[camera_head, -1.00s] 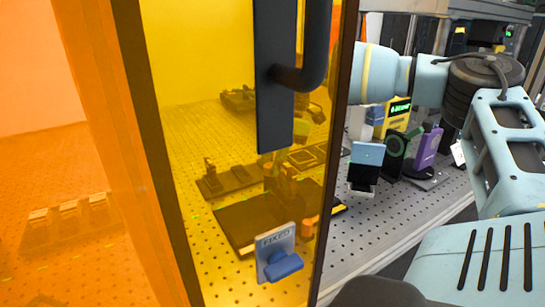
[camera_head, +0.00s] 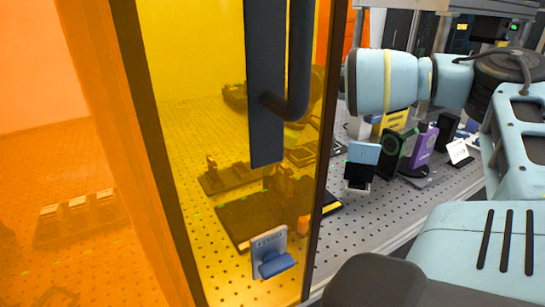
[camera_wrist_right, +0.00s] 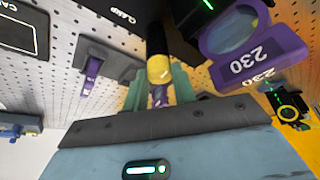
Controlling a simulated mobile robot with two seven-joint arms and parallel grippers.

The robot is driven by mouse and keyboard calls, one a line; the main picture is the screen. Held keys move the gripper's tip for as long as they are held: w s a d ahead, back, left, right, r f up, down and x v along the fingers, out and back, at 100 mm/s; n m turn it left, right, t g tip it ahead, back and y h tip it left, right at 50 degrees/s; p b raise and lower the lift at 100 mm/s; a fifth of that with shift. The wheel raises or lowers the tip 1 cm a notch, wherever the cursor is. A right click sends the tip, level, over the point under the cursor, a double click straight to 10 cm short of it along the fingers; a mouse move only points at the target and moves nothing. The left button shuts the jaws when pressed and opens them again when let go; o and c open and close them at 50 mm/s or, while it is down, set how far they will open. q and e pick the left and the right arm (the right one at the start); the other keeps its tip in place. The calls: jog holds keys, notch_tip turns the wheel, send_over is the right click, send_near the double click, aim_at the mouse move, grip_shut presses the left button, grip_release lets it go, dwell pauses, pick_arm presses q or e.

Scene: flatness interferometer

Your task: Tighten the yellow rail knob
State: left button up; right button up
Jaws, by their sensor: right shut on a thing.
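In the right wrist view, my right gripper (camera_wrist_right: 159,74) has its two green fingers on either side of a yellow knob (camera_wrist_right: 158,70). A black shaft runs up from the knob's far end. The gripper is shut on the knob, though the contact faces are hard to see. In the head view, my right arm reaches in from the right, behind the door's dark edge. I cannot clearly make out the gripper or the knob there. My left gripper is not in view.
A tinted door panel with a dark handle (camera_head: 267,95) stands in front. A plate marked FIXED (camera_head: 268,248) with a blue tab is low on it. A purple 230 lens mount (camera_wrist_right: 250,60) is close to the right finger. Several parts stand on the perforated bench (camera_head: 375,220).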

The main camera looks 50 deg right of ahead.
jog(key=shift+m, duration=0.4)
jog(key=o, duration=1)
jog(key=p+v, duration=0.1)
jog(key=v, duration=0.6)
jog(key=shift+s+r, duration=0.2)
jog(key=shift+r, duration=0.2)
jog(key=shift+a, duration=0.1)
